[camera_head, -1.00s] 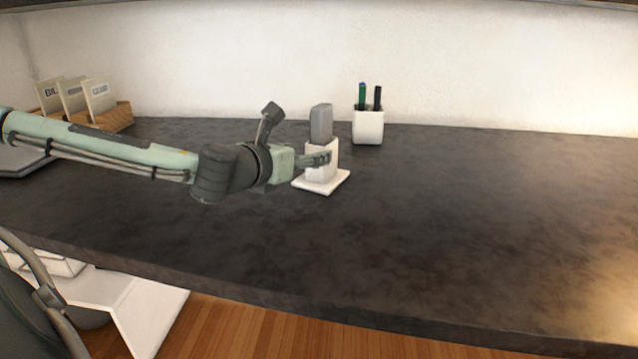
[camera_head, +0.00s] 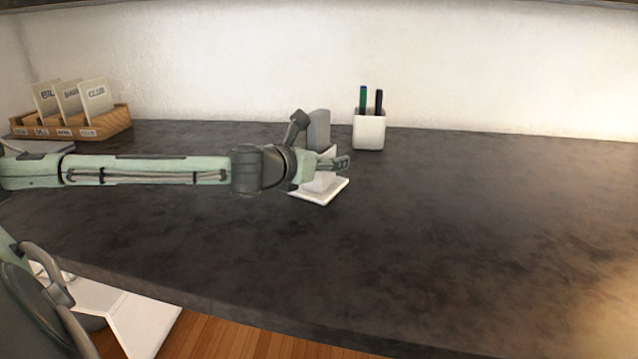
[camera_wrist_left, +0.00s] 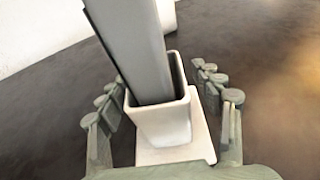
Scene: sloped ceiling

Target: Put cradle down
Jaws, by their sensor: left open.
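The cradle (camera_head: 322,192) is a white square holder on a flat white base plate. It stands upright on the dark desk, and a grey slab-shaped device (camera_head: 319,128) sticks up out of it. My left gripper (camera_head: 343,162) is open at the cradle and hides part of its holder. In the left wrist view, the fingers stand on either side of the cradle (camera_wrist_left: 160,122), with visible gaps, and the grey device (camera_wrist_left: 135,50) leans in its opening. My right gripper is not in view.
A white pen cup (camera_head: 369,132) with a green and a black pen stands just behind the cradle to the right. A wooden card box (camera_head: 100,124) is at the back left. The dark desk (camera_head: 480,230) is bare to the right and in front.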

